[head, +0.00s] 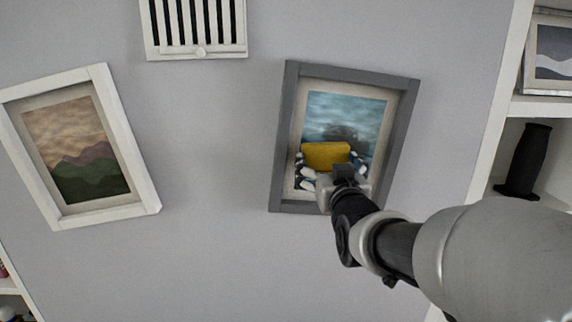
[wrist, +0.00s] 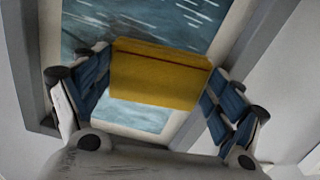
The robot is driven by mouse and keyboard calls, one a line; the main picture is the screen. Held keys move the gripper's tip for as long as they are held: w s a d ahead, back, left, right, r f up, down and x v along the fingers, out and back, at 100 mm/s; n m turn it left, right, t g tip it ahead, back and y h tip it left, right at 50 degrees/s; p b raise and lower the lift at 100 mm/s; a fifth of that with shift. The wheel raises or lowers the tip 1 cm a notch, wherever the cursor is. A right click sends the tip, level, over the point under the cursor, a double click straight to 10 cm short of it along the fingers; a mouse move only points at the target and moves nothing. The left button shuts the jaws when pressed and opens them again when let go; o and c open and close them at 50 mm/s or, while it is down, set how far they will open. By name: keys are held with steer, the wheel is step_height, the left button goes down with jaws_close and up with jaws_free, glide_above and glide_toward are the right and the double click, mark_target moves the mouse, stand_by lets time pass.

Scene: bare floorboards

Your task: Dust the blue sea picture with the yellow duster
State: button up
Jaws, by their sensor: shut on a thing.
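The blue sea picture (head: 345,112) hangs on the wall in a dark grey frame, right of centre in the head view. It fills much of the wrist view (wrist: 130,35). The yellow duster (head: 325,156) is a block in front of the picture's lower part. It shows between the fingers in the wrist view (wrist: 158,75). My gripper (head: 325,165) is shut on the duster, with blue pads at its sides. Whether the duster touches the picture surface, I cannot tell. The gripper and duster hide the picture's lower part in the head view.
A white-framed mountain picture (head: 78,150) hangs to the left. A white vent grille (head: 198,25) is above, between the pictures. At the right, a white shelf (head: 540,108) holds a framed picture (head: 550,55) and a dark vase (head: 528,160). The wall between the pictures is bare.

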steer(key=shift+w+b, duration=0.3)
steer(key=shift+w, duration=0.8)
stand_by(0.3)
steer(key=shift+d+f+b, duration=0.15)
steer(key=shift+d+b, duration=0.35)
steer(key=shift+d, duration=0.05)
steer(key=shift+s+d+b, duration=0.1)
steer(key=shift+d+b, duration=0.3)
steer(key=shift+d, duration=0.65)
steer(key=shift+d+r+p, duration=0.15)
steer(key=shift+d+p, duration=0.2)
steer(key=shift+d, duration=0.7)
steer(key=shift+d+r+p, duration=0.2)
steer(key=shift+d+p, duration=0.1)
steer(key=shift+d, duration=0.75)
steer(key=shift+d+r+p, duration=0.15)
steer(key=shift+d+p, duration=0.2)
steer(key=shift+d, duration=0.7)
steer(key=a+b, duration=0.2)
steer(key=a, duration=0.1)
steer(key=shift+a+r+b, duration=0.15)
steer(key=shift+b, duration=0.25)
